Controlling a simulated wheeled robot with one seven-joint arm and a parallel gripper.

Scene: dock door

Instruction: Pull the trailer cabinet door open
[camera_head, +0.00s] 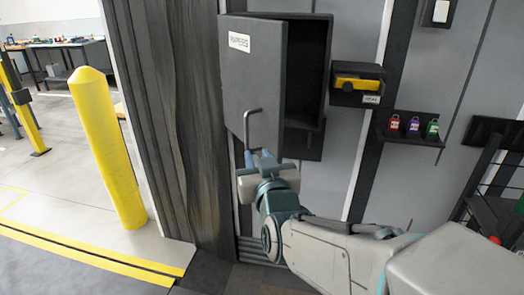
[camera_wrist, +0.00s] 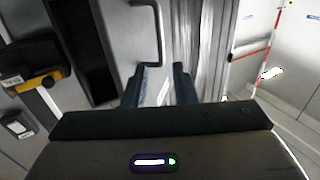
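The grey trailer cabinet door (camera_head: 250,75) stands ajar. Its free right edge is away from the cabinet body (camera_head: 328,70), and the dark inside shows between them. The door carries a white label and a bent bar handle (camera_head: 261,125). My gripper (camera_head: 259,157) is at the handle's lower end. In the wrist view my gripper (camera_wrist: 162,68) has two dark fingers spread apart, and the handle (camera_wrist: 160,32) reaches down to between or just beyond their tips. I see a gap around the bar; contact cannot be told.
A holder with a yellow item (camera_head: 357,83) is right of the cabinet, above a small shelf of coloured padlocks (camera_head: 412,128). A dark ribbed curtain (camera_head: 180,120) hangs on the left. A yellow bollard (camera_head: 107,150) stands further left on open floor.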

